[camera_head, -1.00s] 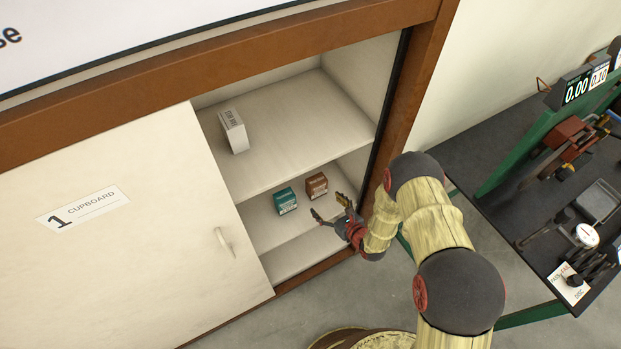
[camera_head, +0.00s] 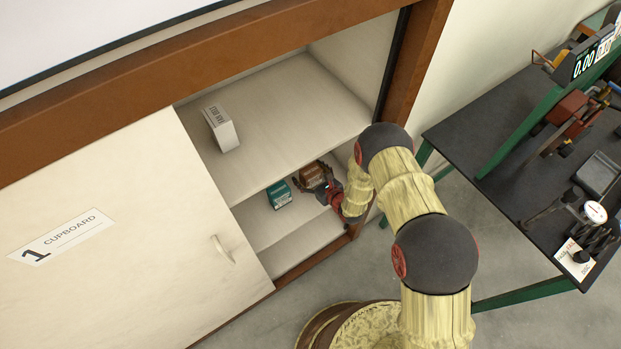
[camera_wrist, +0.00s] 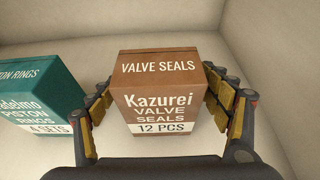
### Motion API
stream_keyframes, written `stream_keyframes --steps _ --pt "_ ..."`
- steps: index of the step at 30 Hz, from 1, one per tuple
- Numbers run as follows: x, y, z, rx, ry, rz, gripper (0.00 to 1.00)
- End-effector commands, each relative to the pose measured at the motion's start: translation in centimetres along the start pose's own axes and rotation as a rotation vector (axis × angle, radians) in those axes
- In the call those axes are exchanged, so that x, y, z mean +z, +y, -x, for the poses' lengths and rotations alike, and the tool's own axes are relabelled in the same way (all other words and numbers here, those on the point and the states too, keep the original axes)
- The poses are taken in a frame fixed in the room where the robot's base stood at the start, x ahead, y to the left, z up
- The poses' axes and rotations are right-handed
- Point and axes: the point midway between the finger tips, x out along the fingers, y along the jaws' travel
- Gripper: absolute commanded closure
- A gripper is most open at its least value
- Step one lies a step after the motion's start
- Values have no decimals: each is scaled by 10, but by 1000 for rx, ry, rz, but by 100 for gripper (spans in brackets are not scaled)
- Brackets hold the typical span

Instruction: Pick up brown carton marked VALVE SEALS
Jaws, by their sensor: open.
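The brown carton (camera_head: 312,175) marked VALVE SEALS stands upright on the lower shelf of the open cupboard. In the wrist view the carton (camera_wrist: 160,92) faces me, with "Kazurei VALVE SEALS 12 PCS" on its front. My gripper (camera_head: 316,184) reaches into the cupboard at that shelf. In the wrist view its open fingers (camera_wrist: 165,112) stand on the left and right sides of the carton, with the carton between them. Whether the pads touch the carton I cannot tell.
A teal carton (camera_head: 279,194) marked PISTON RINGS stands close to the left of the brown one, near my left finger (camera_wrist: 30,95). A white box (camera_head: 221,128) stands on the upper shelf (camera_head: 290,115). The cupboard door (camera_head: 120,230) covers the left side. A dark workbench (camera_head: 480,140) is at right.

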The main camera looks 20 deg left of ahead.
Motion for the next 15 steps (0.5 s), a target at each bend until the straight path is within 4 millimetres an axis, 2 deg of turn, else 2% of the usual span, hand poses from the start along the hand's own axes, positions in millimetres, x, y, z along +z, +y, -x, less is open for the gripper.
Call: stream_keyframes --steps 1,5,12,15 --pt "-3 1 -10 2 -2 2 22" --pt "-2 1 -25 1 -1 1 22" --pt "0 0 -27 1 0 0 22" --pt "0 0 -27 1 0 0 27"
